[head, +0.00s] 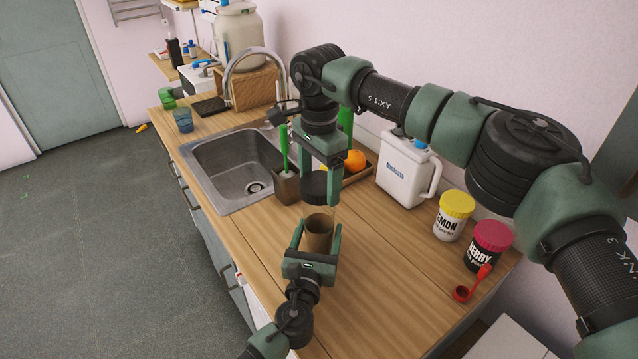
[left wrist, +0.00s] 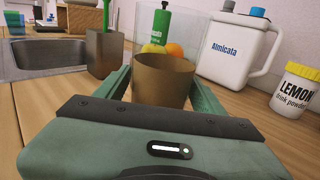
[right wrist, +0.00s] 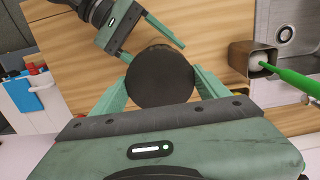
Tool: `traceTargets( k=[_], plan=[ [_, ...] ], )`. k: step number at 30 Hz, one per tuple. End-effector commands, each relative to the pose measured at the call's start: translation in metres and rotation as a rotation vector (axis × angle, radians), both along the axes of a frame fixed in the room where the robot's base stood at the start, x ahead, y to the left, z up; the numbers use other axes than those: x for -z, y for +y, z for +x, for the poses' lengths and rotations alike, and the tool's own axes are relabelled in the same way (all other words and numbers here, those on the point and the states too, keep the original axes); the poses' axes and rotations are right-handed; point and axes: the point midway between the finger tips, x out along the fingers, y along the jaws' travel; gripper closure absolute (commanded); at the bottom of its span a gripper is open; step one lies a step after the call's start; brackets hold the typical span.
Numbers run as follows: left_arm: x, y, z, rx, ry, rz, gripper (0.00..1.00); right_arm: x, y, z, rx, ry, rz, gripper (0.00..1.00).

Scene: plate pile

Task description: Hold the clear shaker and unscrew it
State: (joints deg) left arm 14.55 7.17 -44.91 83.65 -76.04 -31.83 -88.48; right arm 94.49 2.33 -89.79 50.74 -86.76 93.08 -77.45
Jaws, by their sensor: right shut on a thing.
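The shaker is in two parts, a brownish see-through cup (head: 319,233) and a black round lid (head: 313,187). My right gripper (head: 318,178) points down from above and is shut on the lid, with a visible gap between lid and cup. In the right wrist view the lid (right wrist: 160,76) sits between the fingers and hides the cup.
A brown holder (head: 287,187) with a green-handled brush stands by the sink (head: 213,160). Behind the lid is a tray of fruit (head: 354,161). A white jug (head: 405,175), lemon jar (head: 453,217) and berry jar (head: 487,246) stand right.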

Motion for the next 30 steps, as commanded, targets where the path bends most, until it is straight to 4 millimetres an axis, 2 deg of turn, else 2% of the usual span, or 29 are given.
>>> traceTargets(
  k=[10, 14, 17, 24, 30],
  plan=[
    [0.0, 0.0, 0.0, 0.0, 0.0, 0.0, 0.13, 0.0, 0.0, 0.0, 0.0, 0.0, 0.0, 0.73],
    [0.001, 0.002, -0.007, 0.0, 0.001, -0.001, 0.13, 0.001, 0.0, 0.0, 0.0, 0.0, 0.0, 0.73],
    [0.002, 0.004, -0.022, 0.0, 0.002, -0.002, 0.13, 0.001, 0.0, 0.0, 0.0, 0.0, 0.0, 0.73],
    [0.003, 0.014, -0.073, 0.002, 0.003, -0.001, 0.13, 0.007, 0.0, 0.0, 0.0, 0.0, 0.0, 0.73],
    [0.002, 0.021, -0.105, 0.001, 0.002, 0.0, 0.13, 0.012, 0.0, 0.0, 0.0, 0.0, 0.0, 0.73]
  ],
)
